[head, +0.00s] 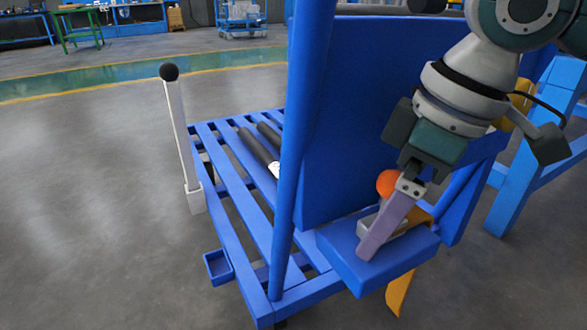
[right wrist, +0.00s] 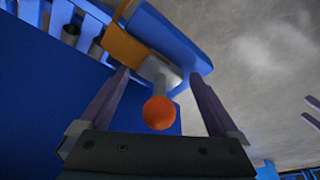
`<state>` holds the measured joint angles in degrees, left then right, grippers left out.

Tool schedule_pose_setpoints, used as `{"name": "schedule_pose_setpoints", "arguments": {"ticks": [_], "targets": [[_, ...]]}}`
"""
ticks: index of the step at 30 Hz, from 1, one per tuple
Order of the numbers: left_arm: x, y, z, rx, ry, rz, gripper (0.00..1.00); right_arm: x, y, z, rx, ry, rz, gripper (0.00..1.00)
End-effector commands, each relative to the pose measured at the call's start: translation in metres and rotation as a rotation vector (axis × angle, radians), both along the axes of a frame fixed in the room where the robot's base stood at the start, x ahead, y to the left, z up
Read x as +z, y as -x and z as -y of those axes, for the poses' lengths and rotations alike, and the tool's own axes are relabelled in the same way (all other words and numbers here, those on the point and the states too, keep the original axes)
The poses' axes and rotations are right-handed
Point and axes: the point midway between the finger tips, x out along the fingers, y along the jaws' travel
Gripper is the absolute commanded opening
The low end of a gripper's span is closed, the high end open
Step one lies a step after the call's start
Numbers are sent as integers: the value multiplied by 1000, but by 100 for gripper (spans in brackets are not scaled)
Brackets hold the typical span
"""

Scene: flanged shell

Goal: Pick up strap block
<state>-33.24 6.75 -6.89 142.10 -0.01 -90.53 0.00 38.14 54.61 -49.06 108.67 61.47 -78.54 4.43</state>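My right gripper (head: 375,250) reaches down to a blue shelf (head: 345,277) on the side of the cart. In the right wrist view its two purple fingers (right wrist: 158,92) stand wide apart. An orange ball (head: 387,183) on a light grey stem lies between them; the ball also shows in the wrist view (right wrist: 159,113). A grey piece (head: 368,226) and a yellow-orange block (right wrist: 130,45) are by the stem. I cannot tell for sure which part is the strap block. No finger clearly grips anything. Two separated purple tips (right wrist: 312,111) at the wrist view's edge look like my left gripper.
A blue slatted cart (head: 232,175) with an upright blue post (head: 300,140) and blue panel (head: 355,120) surrounds the shelf. Dark cylinders (head: 258,150) lie on the slats. A yellow strip (head: 400,293) hangs below the shelf.

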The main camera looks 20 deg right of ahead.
Motion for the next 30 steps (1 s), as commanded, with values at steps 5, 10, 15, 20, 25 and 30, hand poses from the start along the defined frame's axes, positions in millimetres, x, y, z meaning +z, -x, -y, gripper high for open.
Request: {"name": "schedule_pose_setpoints", "arguments": {"ticks": [5,10,15,20,25,30], "targets": [[0,0,0,-1,0,0,100,0,0,0,0,0,0,75],[0,0,-1,-1,-2,0,100,0,0,0,0,1,-1,56],[0,0,-1,-3,-4,1,100,0,0,0,0,0,-1,37],[0,0,-1,-3,-5,1,100,0,1,0,0,0,-1,19],[0,0,-1,-3,-5,1,100,0,0,0,0,0,0,7],[1,0,-1,-3,-5,1,100,0,0,0,0,1,-1,7]]}}
